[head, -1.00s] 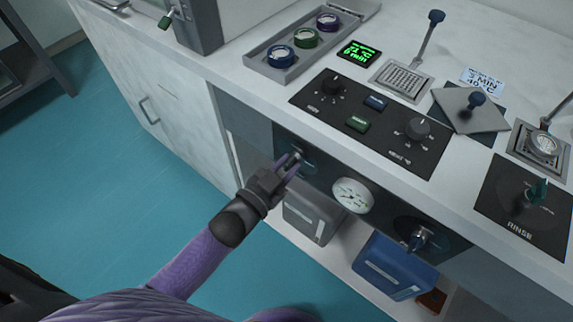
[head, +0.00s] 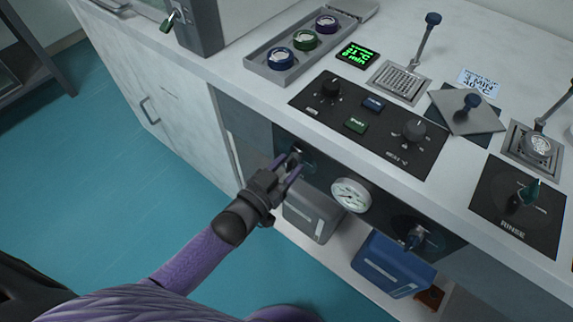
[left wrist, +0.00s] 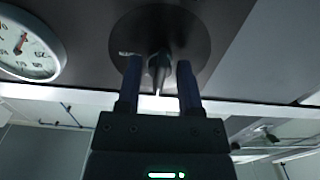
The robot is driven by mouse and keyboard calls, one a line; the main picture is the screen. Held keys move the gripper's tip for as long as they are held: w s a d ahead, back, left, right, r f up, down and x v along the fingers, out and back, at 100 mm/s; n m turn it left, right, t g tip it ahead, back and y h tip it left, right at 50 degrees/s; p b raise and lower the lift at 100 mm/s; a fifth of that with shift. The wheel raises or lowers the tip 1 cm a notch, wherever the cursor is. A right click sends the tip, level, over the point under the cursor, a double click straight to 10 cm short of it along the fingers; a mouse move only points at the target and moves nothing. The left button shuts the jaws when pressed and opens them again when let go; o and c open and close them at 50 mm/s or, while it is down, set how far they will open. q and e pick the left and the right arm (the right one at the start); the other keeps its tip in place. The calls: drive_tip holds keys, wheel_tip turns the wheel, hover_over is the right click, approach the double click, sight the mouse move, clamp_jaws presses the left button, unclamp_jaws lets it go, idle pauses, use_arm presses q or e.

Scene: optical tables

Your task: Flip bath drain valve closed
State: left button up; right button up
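A dark round valve with a small handle (left wrist: 158,68) is on the front panel below the counter, left of the gauge in the head view. My left gripper (head: 289,168) is at this valve, its purple fingers pointing up at the panel. In the left wrist view, the fingers (left wrist: 160,88) stand open on either side of the handle, with a gap visible on both sides. A second valve with a blue-grey handle (head: 415,238) is on the panel right of the gauge. I cannot read a label naming either valve. My right gripper is not in view.
A round white gauge (head: 351,195) is between the valves. A grey container (head: 311,217) and a blue container (head: 392,264) stand on the shelf beneath. A control panel (head: 370,125) with knobs and buttons lies on the counter above. The teal floor at left is clear.

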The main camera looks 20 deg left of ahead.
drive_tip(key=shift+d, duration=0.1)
use_arm(q)
drive_tip(key=shift+s+a+r, duration=0.1)
drive_tip(key=shift+s, duration=0.25)
drive_tip(key=p+v, duration=0.3)
drive_tip(key=v, duration=0.6)
drive_tip(key=s+a+f+n+g+y, duration=0.1)
drive_tip(key=s+a+f+g+y, duration=0.2)
drive_tip(key=f, duration=0.4)
drive_tip(key=s+a+f+g+y, duration=0.1)
drive_tip(key=s+f+g, duration=0.3)
drive_tip(key=s+f, duration=0.3)
drive_tip(key=s+a+f+g+y, duration=0.1)
drive_tip(key=s+f+g, duration=0.2)
drive_tip(key=s, duration=0.4)
drive_tip(key=s+f+g+y, duration=0.1)
drive_tip(key=s+f+g, duration=0.2)
drive_tip(key=s, duration=0.5)
drive_tip(key=s+a+f+g+y+p, duration=0.1)
drive_tip(key=s+f+g, duration=0.2)
drive_tip(key=s, duration=0.4)
drive_tip(key=shift+s+a+f+g, duration=0.3)
drive_tip(key=shift+s+f+g, duration=0.1)
drive_tip(key=shift+g, duration=0.4)
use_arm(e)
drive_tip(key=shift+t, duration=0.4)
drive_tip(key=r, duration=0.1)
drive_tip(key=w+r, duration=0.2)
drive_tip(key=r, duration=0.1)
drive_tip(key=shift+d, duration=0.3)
